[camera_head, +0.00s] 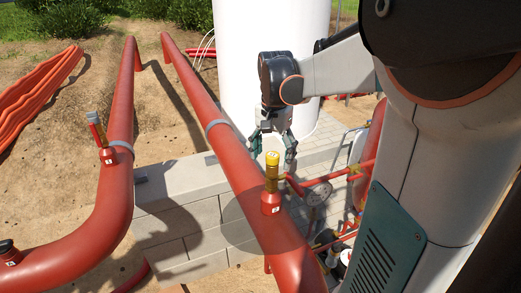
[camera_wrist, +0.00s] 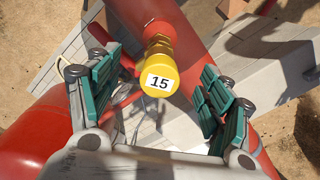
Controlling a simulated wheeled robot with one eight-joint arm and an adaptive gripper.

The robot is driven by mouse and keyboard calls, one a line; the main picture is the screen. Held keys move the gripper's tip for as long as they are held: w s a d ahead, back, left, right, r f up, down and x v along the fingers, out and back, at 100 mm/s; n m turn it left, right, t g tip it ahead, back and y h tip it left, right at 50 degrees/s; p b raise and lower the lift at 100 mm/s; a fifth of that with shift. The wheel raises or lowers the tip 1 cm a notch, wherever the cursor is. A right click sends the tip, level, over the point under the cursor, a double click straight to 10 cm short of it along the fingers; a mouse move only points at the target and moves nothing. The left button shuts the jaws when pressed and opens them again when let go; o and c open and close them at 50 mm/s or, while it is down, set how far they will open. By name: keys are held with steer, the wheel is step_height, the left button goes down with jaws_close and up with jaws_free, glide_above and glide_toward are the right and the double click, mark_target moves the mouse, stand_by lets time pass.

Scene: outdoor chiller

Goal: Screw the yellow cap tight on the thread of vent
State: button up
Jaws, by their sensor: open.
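The yellow cap (camera_head: 272,158) sits on top of the upright brass vent (camera_head: 271,185) on the large red pipe. In the wrist view the cap (camera_wrist: 159,75) shows from above with a label "15", and part of the brass vent (camera_wrist: 160,42) shows beyond it. My gripper (camera_head: 272,155) is open behind and around the cap's height in the head view. In the wrist view my gripper (camera_wrist: 160,95) has its green-padded fingers spread to the left and right of the cap, clear of it. How far the cap is screwed on cannot be seen.
A second red pipe (camera_head: 118,130) with a grey-and-red valve (camera_head: 97,128) runs at the left. A white tank (camera_head: 262,40) stands behind. A block wall (camera_head: 185,220) lies under the pipes. More red piping (camera_head: 345,170) is at the right.

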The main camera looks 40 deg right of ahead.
step_height(320, 180, up, 12)
steer(key=p, duration=0.8)
stand_by(0.5)
step_height(320, 180, up, 12)
glide_above(273, 155)
steer(key=shift+w, duration=0.1)
stand_by(0.4)
